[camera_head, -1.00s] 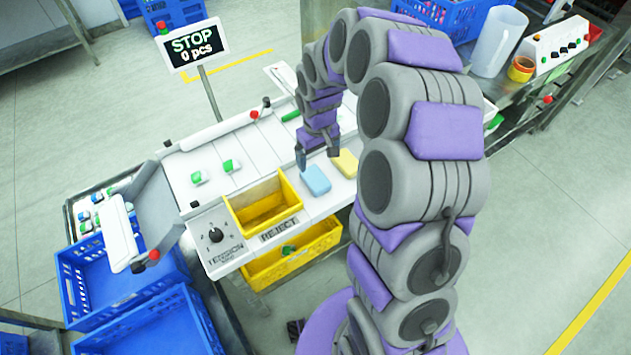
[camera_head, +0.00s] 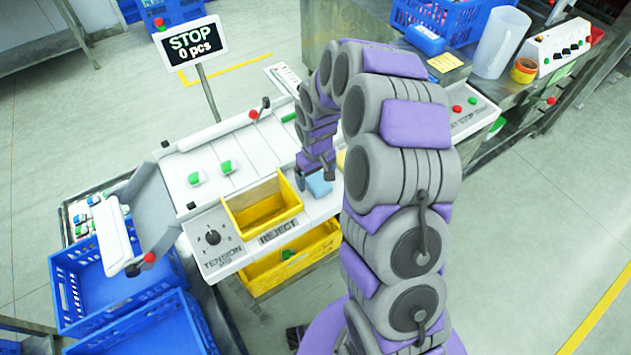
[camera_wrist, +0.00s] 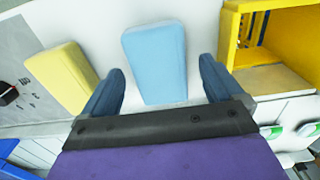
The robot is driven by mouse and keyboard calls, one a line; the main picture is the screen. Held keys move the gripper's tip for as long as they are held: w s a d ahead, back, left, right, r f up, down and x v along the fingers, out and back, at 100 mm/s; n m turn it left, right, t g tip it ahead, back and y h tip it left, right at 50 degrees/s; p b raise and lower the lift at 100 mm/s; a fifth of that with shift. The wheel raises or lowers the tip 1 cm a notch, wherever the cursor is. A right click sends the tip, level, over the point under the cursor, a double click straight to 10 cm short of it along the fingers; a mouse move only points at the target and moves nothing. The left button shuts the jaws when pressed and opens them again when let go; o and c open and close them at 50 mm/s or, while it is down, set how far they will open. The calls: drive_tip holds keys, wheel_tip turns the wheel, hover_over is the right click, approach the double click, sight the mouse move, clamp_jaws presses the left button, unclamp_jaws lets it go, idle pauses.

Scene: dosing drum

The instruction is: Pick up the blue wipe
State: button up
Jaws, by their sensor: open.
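The blue wipe (camera_wrist: 155,60) is a light blue block lying flat on the white table. In the wrist view it is ahead of my open gripper (camera_wrist: 155,88), with its near end between the two fingertips and white surface visible on both sides. In the head view the wipe (camera_head: 319,185) lies right of the yellow bin, partly covered by my gripper (camera_head: 316,180), which is low over it. The gap in height between fingers and wipe is hard to judge.
A yellow wipe (camera_wrist: 62,78) lies left of the blue one in the wrist view. The yellow reject bin (camera_head: 262,203) stands close on the other side. Green-and-white pieces (camera_head: 196,179) sit on the white table. A STOP sign (camera_head: 192,43) stands at the back.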

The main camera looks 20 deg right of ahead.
sight(316, 178)
drive_tip(key=c, duration=1.1)
drive_tip(key=shift+r, duration=0.1)
drive_tip(key=shift+r+p, duration=0.35)
drive_tip(key=shift+r, duration=0.45)
wheel_tip(316, 178, up, 2)
drive_tip(key=shift+w+r+p, duration=0.1)
drive_tip(key=shift+p, duration=0.25)
drive_tip(key=s+p, duration=0.1)
drive_tip(key=s, duration=0.9)
drive_tip(key=s+d+r+p, duration=0.1)
drive_tip(key=s, duration=0.5)
drive_tip(key=shift+p, duration=0.3)
